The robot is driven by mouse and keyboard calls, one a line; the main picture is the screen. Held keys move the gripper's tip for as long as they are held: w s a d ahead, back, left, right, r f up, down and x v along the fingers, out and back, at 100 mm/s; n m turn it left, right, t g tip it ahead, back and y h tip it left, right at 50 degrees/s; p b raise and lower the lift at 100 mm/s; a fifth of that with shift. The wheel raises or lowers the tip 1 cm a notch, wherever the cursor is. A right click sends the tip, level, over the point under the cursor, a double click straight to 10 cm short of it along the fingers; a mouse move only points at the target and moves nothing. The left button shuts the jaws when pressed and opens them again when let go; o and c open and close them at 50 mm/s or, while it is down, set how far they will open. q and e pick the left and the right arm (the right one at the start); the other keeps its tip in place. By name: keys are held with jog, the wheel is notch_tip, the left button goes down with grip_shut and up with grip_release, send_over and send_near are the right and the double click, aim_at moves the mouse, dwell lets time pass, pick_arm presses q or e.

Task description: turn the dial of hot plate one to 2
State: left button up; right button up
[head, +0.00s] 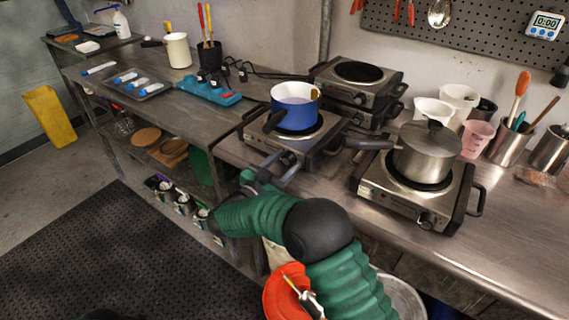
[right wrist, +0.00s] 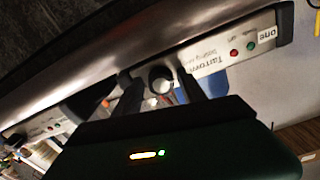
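Hot plate one (head: 324,143) is the silver and black hot plate on the bench with a blue pot (head: 295,112) on it. Its front panel shows upside down in the right wrist view, with the label "one" (right wrist: 267,35) and a red and a green light. Its dial (right wrist: 160,78) is a dark round knob with a pale rim; I cannot read its setting. My right gripper (head: 279,167) is at the front panel, also seen in the right wrist view (right wrist: 155,76). Its fingers are apart, one on each side of the dial; contact is unclear. My left gripper is not in view.
A second hot plate (head: 398,198) with a lidded steel pot (head: 427,150) stands to the right. Stacked hot plates (head: 358,88) stand behind. A blue power strip (head: 208,92) lies to the left. An orange bucket (head: 284,292) is below the bench edge.

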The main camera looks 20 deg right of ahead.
jog(key=shift+a, duration=0.15)
grip_shut()
jog(key=shift+f+m, duration=0.1)
jog(key=shift+m, duration=0.2)
jog(key=m+b, duration=0.2)
jog(key=m, duration=0.1)
jog(key=shift+f, duration=0.1)
jog(key=m+b, duration=0.2)
jog(key=m, duration=0.1)
jog(key=m+b, duration=0.4)
jog(key=shift+f+m, duration=0.15)
jog(key=shift+m, duration=0.15)
jog(key=shift+m+b, duration=1.35)
jog(key=shift+m, duration=0.15)
